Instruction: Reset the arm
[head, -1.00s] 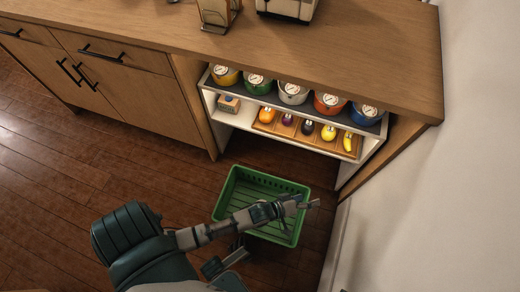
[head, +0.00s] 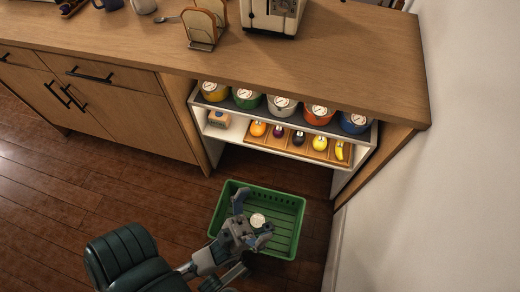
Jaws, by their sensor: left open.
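My left arm comes in from the bottom, and its left gripper (head: 254,216) is above the green basket (head: 289,195) on the floor. Its fingers are spread apart and hold nothing that I can make out. A small pale round spot (head: 257,220) shows between the fingers. I cannot tell whether it is part of the gripper or something in the basket. The arm and gripper hide the basket's near left part; its visible floor looks bare. My right gripper is out of view.
A white shelf (head: 226,133) under the wooden counter (head: 340,70) holds several lidded pots and a wooden tray (head: 277,148) of produce. A small box (head: 218,119) stands left of the tray. A toaster (head: 270,15) and a rack with bread (head: 203,25) stand on top. A wall is at right.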

